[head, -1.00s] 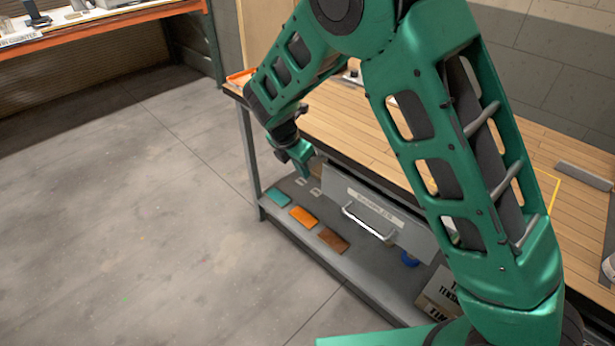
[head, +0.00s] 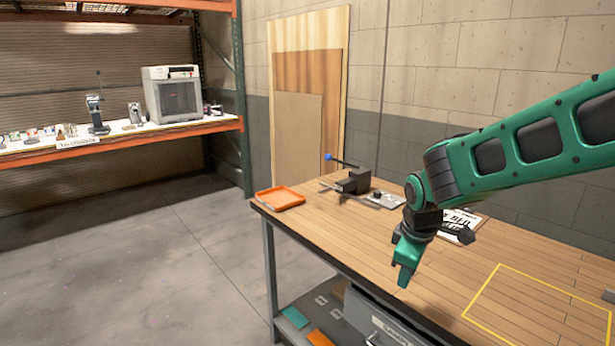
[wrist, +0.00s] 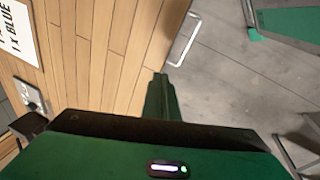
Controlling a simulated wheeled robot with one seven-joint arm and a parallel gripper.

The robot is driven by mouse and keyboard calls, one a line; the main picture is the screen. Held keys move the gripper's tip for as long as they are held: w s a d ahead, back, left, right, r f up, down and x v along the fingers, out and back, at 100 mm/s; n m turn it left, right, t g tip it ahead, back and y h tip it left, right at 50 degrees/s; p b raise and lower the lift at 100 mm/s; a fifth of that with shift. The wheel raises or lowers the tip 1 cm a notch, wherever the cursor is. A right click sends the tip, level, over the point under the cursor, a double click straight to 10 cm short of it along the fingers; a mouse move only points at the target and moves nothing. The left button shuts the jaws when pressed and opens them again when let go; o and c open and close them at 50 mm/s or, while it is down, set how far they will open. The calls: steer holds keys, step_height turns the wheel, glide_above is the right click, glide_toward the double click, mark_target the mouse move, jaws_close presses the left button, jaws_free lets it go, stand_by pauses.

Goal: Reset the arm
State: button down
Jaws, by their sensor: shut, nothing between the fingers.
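My green arm reaches in from the right in the head view. My gripper (head: 404,274) points down over the front part of the wooden workbench (head: 450,285). Its fingers are together with nothing between them. In the wrist view my gripper (wrist: 160,82) shows as one narrow green shape above the bench's front edge. I cannot tell its exact height above the wood.
An orange tray (head: 280,199), a vise (head: 353,181) and a printed sheet (head: 462,222) are on the bench. A yellow outline (head: 540,295) marks bare wood at right. A drawer (head: 385,325) and sample plates (head: 295,317) are below. A shelf (head: 120,133) stands at left; the floor between is clear.

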steer(key=s+d+r+m+g, duration=0.1)
steer(key=s+d+m, duration=0.7)
steer(key=s, duration=0.6)
steer(key=s+d+r+m+g, duration=0.1)
steer(key=s+d+m+g, duration=0.1)
steer(key=s+d+m, duration=0.7)
steer(key=s+d, duration=0.1)
steer(key=s, duration=0.4)
steer(key=shift+s+d+r+y, duration=0.15)
steer(key=shift+d+r+y, duration=0.1)
steer(key=shift+y, duration=0.15)
